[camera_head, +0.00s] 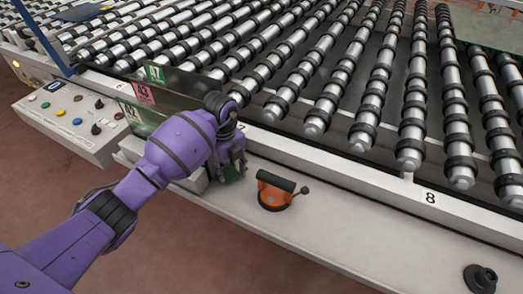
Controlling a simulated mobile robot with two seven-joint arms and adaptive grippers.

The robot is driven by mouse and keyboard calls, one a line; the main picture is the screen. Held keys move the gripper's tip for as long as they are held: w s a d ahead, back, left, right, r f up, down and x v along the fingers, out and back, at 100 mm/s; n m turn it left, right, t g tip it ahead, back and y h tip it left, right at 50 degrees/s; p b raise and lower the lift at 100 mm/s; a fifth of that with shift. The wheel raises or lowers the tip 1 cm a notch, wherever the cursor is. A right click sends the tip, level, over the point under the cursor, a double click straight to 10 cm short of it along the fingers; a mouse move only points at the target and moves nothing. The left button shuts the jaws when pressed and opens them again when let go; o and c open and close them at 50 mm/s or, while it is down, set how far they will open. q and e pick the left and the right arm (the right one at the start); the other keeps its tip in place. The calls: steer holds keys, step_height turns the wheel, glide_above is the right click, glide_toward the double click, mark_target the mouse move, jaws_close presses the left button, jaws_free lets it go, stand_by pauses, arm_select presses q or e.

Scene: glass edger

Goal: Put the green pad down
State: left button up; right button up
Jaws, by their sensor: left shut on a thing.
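My left gripper (237,163) reaches in from the left on a purple arm, low over the pale ledge (330,228) in front of the roller bed. It is shut on a small dark green piece, which looks like the green pad (231,173). The gripper's fingers hide most of the pad. I cannot tell whether the pad touches the ledge. My right gripper is not in view.
An orange tool with a black handle (275,190) stands on the ledge just right of my gripper. A black knob-like part (480,278) is farther right. A control box (72,118) with coloured buttons is at left. Rollers (370,100) fill the back. The ledge between tool and knob is clear.

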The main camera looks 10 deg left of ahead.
mark_target(230, 173)
arm_select(q)
steer(key=shift+f, duration=0.1)
steer(key=o, duration=0.8)
steer(key=shift+c, duration=0.2)
step_height(230, 173, up, 12)
steer(key=shift+p, duration=0.35)
